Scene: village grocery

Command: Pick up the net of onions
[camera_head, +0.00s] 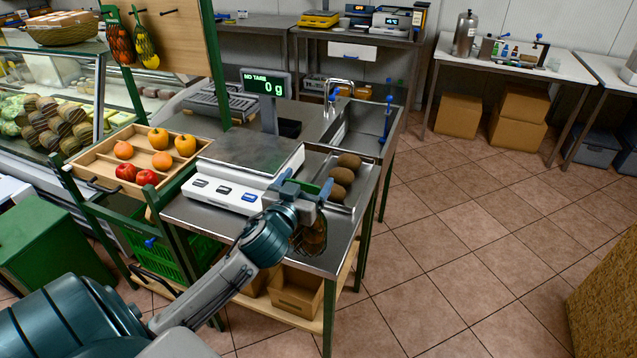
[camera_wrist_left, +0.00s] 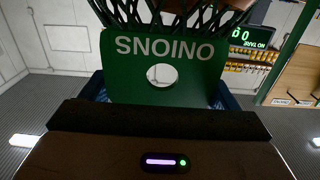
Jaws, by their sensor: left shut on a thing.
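The net of onions (camera_head: 313,236) hangs below my left gripper (camera_head: 306,189), near the front right part of the steel counter (camera_head: 205,218). It is brown and partly hidden by my wrist; I cannot tell whether it touches the counter. My left gripper is shut on its green header card (camera_head: 327,187). In the left wrist view the card (camera_wrist_left: 205,82) fills the middle, its lettering reading "SNOINO" with a round hole below. Dark netting (camera_wrist_left: 175,12) shows at that view's top edge. My right gripper is not in view.
A white scale (camera_head: 228,190) stands left of the gripper. A metal tray holds several brown round items (camera_head: 349,160) just behind it. A wooden crate (camera_head: 88,158) of fruit is at left. A sink (camera_head: 358,130) lies behind. The tiled floor (camera_head: 450,260) at right is clear.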

